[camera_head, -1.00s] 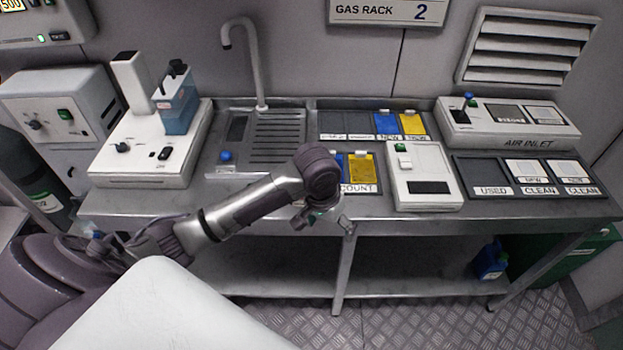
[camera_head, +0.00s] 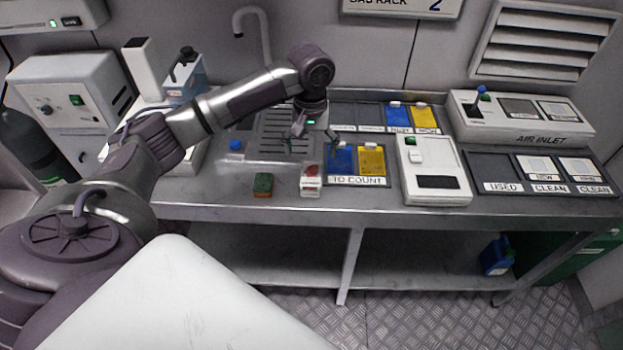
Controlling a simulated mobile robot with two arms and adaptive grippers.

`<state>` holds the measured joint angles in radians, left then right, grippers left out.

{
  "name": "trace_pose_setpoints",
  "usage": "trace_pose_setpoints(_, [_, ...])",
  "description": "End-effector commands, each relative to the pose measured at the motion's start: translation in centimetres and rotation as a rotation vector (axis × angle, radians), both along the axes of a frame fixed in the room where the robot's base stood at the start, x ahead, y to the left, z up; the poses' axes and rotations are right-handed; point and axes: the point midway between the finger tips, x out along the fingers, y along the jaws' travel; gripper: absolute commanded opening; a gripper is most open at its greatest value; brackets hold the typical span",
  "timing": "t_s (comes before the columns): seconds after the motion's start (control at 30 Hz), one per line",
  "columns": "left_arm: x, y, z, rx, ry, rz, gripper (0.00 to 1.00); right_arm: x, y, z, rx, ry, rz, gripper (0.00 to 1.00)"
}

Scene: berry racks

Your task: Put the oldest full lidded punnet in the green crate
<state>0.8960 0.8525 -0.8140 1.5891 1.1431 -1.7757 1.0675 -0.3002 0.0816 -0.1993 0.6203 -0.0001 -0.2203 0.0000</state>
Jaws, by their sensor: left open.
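No punnet that I can make out for certain is in view. My left gripper (camera_head: 312,140) hangs open and empty over the bench, pointing down, between the ribbed drainer and the blue and yellow "TO COUNT" panels (camera_head: 371,162). A small white box with a red patch (camera_head: 310,186) stands on the bench just below the gripper, apart from it. A green and brown block (camera_head: 263,186) lies to its left. A green box-like thing (camera_head: 569,262) shows partly under the bench at the right; I cannot tell whether it is a crate. My right gripper is not in view.
The steel bench (camera_head: 380,205) holds a white device with a dark display (camera_head: 436,170), a longer white "AIR INLET" unit (camera_head: 520,120) and "USED" and "CLEAN" panels (camera_head: 500,170). A tap (camera_head: 262,35) rises behind. A blue bottle (camera_head: 496,256) stands on the lower shelf.

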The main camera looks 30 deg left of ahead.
Motion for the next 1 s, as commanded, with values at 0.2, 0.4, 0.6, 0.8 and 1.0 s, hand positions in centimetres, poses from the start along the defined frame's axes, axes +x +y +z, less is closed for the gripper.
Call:
trace_pose_setpoints(0.2, [0.0, 0.0, -3.3, 0.000, 0.000, -0.001, 0.92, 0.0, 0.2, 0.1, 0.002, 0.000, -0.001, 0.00])
trace_pose_setpoints(0.4, [0.0, 0.0, -4.7, 0.001, 0.001, -0.001, 0.92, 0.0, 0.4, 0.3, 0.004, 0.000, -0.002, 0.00])
trace_pose_setpoints(0.6, [0.2, 0.0, -7.8, 0.000, 0.001, -0.002, 0.92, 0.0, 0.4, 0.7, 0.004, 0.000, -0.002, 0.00])
trace_pose_setpoints(0.8, [0.2, 0.0, -9.2, 0.001, -0.002, -0.002, 0.92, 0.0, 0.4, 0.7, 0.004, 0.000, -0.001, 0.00])
trace_pose_setpoints(1.0, [0.2, 0.0, -9.2, 0.001, -0.003, -0.003, 0.88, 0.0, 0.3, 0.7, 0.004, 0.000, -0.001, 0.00])
